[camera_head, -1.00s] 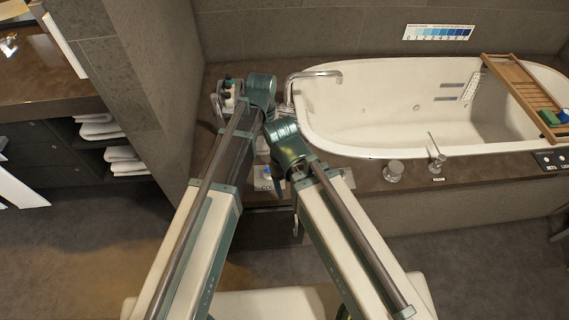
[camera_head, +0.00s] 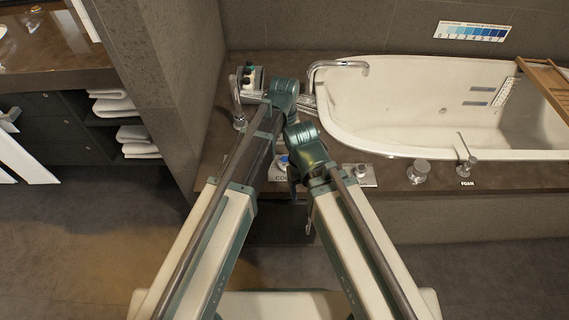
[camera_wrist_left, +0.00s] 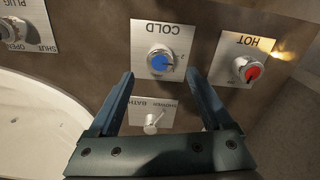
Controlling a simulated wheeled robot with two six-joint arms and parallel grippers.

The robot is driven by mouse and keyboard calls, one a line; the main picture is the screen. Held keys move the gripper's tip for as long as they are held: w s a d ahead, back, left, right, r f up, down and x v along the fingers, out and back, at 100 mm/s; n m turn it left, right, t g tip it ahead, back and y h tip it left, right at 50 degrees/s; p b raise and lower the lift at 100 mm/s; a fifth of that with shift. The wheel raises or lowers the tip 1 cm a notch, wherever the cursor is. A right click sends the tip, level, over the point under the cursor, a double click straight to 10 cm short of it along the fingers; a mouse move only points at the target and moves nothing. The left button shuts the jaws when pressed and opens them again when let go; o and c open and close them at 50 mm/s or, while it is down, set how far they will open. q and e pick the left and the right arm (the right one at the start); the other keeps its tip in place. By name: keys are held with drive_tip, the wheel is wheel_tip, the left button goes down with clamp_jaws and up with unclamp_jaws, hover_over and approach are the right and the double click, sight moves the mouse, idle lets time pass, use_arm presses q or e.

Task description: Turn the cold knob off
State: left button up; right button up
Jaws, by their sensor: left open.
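The cold knob (camera_wrist_left: 160,61) is a round silver knob with a blue face on a plate marked COLD, upside down in the left wrist view. A dark pointer on its face points right. My left gripper (camera_wrist_left: 161,77) is open, its two fingers apart on either side below the knob in that picture; I see no contact. In the head view the cold knob (camera_head: 283,161) shows as a blue spot between my arms, partly covered. My right arm ends beside it; a dark part hangs below its wrist, but its jaws cannot be made out.
The red-faced hot knob (camera_wrist_left: 247,70) is right of the cold one in the wrist view. A bath/shower lever (camera_wrist_left: 152,122) sits between my left fingers, and the plug knob (camera_wrist_left: 14,33) is at left. The white bathtub (camera_head: 420,95) and the foam knob (camera_head: 466,168) lie to the right.

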sight(285, 159)
use_arm(q)
wheel_tip(285, 159, down, 6)
drive_tip(key=b, duration=0.4)
drive_tip(key=shift+r+b, duration=0.1)
drive_tip(key=shift+b, duration=0.2)
drive_tip(key=shift+r, duration=0.1)
clamp_jaws()
